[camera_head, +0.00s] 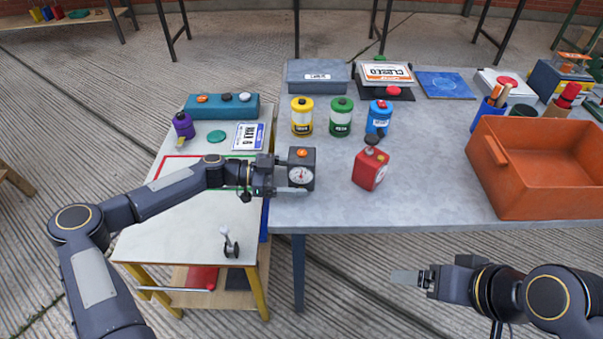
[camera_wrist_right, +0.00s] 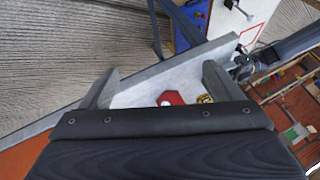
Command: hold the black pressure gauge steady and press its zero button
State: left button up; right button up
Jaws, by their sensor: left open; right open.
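The black pressure gauge (camera_head: 310,157) stands at the left edge of the grey table in the head view, with a white dial facing me and an orange button on top. My left gripper (camera_head: 285,175) is open right at its left side; I cannot tell whether the fingers touch it. My right gripper (camera_head: 404,278) is open and empty, low in front of the table, well to the right of the gauge. The right wrist view shows its two spread fingers (camera_wrist_right: 157,86) with nothing between them.
Yellow (camera_head: 302,117), green (camera_head: 341,117) and blue canisters (camera_head: 378,117) stand behind. An orange crate (camera_head: 535,190) fills the right. The front middle of the table is clear.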

pick_arm(q)
jog(key=shift+d, duration=0.2)
pick_arm(e)
jog(key=shift+f, duration=0.15)
pick_arm(q)
jog(key=c, duration=0.4)
pick_arm(e)
jog(key=shift+c, duration=0.3)
grip_shut()
dwell(1.0)
